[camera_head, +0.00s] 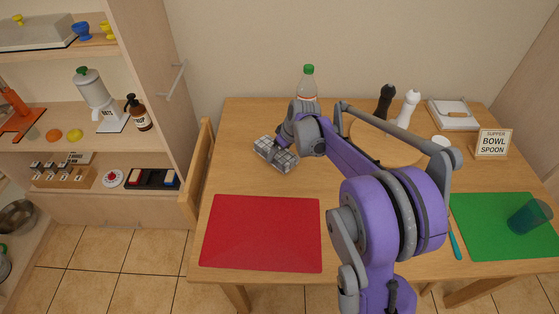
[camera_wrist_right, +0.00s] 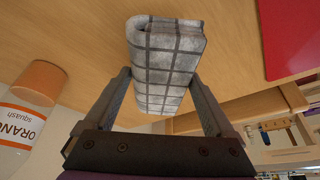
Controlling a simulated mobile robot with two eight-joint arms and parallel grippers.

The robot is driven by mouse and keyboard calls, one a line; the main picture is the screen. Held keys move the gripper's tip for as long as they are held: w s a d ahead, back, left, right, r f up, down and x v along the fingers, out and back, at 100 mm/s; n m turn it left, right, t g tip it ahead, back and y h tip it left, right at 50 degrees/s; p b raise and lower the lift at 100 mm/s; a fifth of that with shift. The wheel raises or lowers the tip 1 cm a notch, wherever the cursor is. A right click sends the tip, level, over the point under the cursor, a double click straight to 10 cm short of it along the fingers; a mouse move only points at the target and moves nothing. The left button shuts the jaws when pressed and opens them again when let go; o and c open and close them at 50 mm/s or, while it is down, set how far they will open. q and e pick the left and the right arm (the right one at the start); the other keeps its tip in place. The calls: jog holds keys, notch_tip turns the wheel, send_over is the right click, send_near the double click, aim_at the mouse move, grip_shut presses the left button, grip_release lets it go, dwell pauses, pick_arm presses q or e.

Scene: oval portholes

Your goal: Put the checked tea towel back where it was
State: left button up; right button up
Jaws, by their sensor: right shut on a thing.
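The checked tea towel (camera_head: 266,153) is a folded grey-and-white bundle with dark lines, over the left back part of the table (camera_head: 335,180). My right gripper (camera_head: 280,155) is shut on it. In the right wrist view the towel (camera_wrist_right: 166,62) sits between the two fingers of my right gripper (camera_wrist_right: 166,90), its folded end pointing away from the palm. I cannot tell whether the towel touches the table. My left gripper is not in view.
A squash bottle (camera_head: 308,84) stands just behind my right gripper. A red mat (camera_head: 262,233) lies bare in front. Shelves (camera_head: 70,145) stand left, beyond a chair (camera_head: 197,170).

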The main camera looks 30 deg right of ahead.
jog(key=shift+f, duration=1.95)
jog(key=shift+f+b, duration=0.15)
jog(key=shift+b, duration=0.15)
jog(key=o, duration=0.9)
